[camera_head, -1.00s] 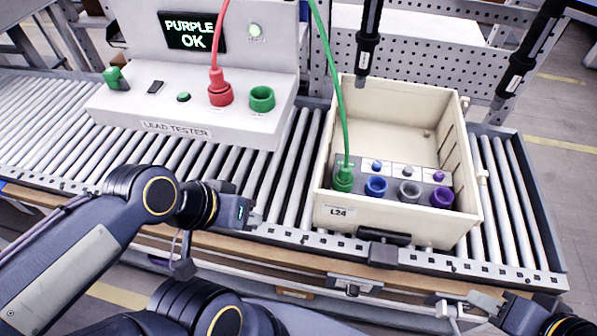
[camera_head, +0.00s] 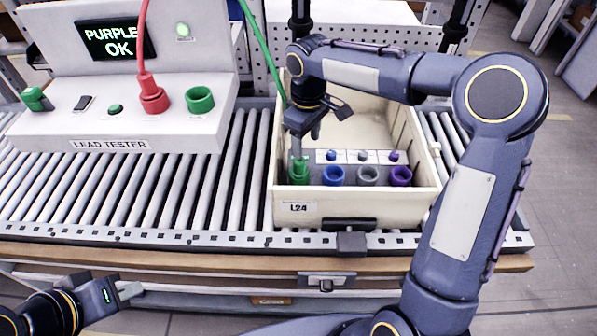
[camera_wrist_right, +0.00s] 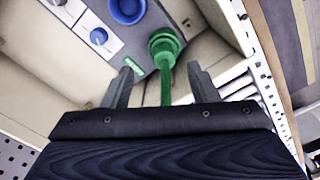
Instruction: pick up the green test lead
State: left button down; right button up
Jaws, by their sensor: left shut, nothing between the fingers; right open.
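The green test lead (camera_head: 299,170) stands plugged in the leftmost socket of the strip inside the cream crate (camera_head: 298,214). Its green cable runs up and left out of the head view. My right gripper (camera_head: 304,132) is over the crate, pointing down, above the green plug. In the right wrist view the open gripper (camera_wrist_right: 159,70) has its fingers on either side of the green cable, with the green plug (camera_wrist_right: 163,45) just beyond the tips. Nothing is gripped. My left gripper (camera_head: 127,292) is shut and empty, low at the left in front of the conveyor.
Blue (camera_head: 333,176), grey (camera_head: 368,176) and purple (camera_head: 400,176) sockets sit beside the green plug. The lead tester (camera_head: 110,145), reading "PURPLE OK", stands left with a red plug (camera_head: 152,98) and an empty green socket (camera_head: 200,99). Conveyor rollers between are clear.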

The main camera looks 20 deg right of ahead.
aim_at(299, 162)
jog(key=shift+w+a+f, duration=0.25)
jog(key=shift+w+f, duration=0.15)
jog(key=shift+f, duration=0.5)
jog(key=f, duration=0.4)
jog(key=f+p, duration=0.1)
jog(key=f, duration=0.2)
jog(key=shift+a, duration=0.4)
jog(key=shift+c, duration=0.3)
jog(key=c, duration=1)
jog(key=shift+c, duration=0.2)
jog(key=shift+r, duration=0.15)
